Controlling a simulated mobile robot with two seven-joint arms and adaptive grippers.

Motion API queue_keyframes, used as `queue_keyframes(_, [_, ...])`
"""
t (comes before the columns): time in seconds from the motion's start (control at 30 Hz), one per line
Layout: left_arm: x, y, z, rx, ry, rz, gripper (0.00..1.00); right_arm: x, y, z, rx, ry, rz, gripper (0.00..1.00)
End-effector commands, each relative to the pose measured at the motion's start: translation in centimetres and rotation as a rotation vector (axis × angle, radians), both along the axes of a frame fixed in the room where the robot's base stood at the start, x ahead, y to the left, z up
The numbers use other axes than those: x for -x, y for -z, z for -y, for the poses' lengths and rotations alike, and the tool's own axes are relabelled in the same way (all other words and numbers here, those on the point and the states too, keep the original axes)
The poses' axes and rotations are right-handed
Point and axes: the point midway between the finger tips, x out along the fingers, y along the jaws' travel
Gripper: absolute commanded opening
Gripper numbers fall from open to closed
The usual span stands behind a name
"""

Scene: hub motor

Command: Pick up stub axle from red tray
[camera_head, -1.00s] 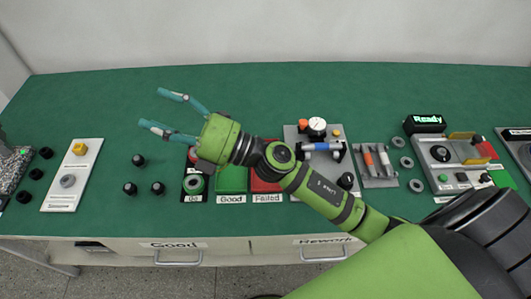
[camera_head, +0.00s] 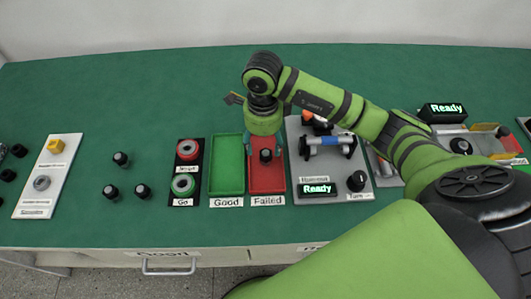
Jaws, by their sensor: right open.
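The red tray (camera_head: 267,183), labelled "Failed", lies on the green table right of the green tray. A small dark stub axle (camera_head: 265,155) shows upright near the tray's far half. My right gripper (camera_head: 263,150) points down over the tray. Its teal fingers are open, one on each side of the stub axle. I cannot tell whether they touch it. The palm hides the far end of the tray. My left gripper is not clearly in view.
The green tray (camera_head: 227,165) is empty. Left of it is a black plate with a red ring (camera_head: 187,149) and a green ring (camera_head: 183,185). Several dark parts stand farther left. A grey fixture (camera_head: 330,144) with a "Ready" display stands close on the right.

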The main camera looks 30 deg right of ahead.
Motion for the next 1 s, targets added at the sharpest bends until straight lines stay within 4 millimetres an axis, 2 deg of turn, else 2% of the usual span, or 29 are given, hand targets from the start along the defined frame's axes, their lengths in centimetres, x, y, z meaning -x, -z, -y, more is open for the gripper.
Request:
queue_keyframes(0.2, [0.3,-2.0,0.0,-0.001,0.0,-0.005,0.4,0.4,2.8,0.6,-0.003,0.002,-0.006,0.64])
queue_keyframes(0.3, [0.3,-2.0,-0.1,-0.001,0.0,-0.005,0.4,0.3,4.2,0.4,-0.004,0.0,-0.003,0.64])
queue_keyframes(0.6, [0.3,-2.0,-0.1,-0.002,0.0,-0.005,0.4,0.2,5.1,0.5,-0.003,-0.001,0.001,0.64])
queue_keyframes(0.63, [0.3,-2.0,-0.1,-0.002,0.0,-0.005,0.4,0.2,5.1,0.5,-0.004,-0.001,0.001,0.6])
queue_keyframes(0.7, [0.3,-2.0,-0.2,-0.002,0.0,-0.005,0.4,0.2,5.0,0.5,-0.004,-0.001,0.0,0.32])
queue_keyframes(0.77, [0.3,-2.0,-0.2,-0.002,0.0,-0.005,0.4,0.2,5.0,0.5,-0.004,-0.001,0.0,0.08])
queue_keyframes(0.8, [0.3,-2.0,-0.2,-0.002,0.0,-0.005,0.4,0.2,5.0,0.5,-0.004,-0.001,0.0,0.0])
queue_keyframes(1.0, [0.3,-2.0,-0.2,-0.003,0.0,-0.004,0.4,0.2,5.0,0.4,-0.005,-0.001,0.002,0.0])
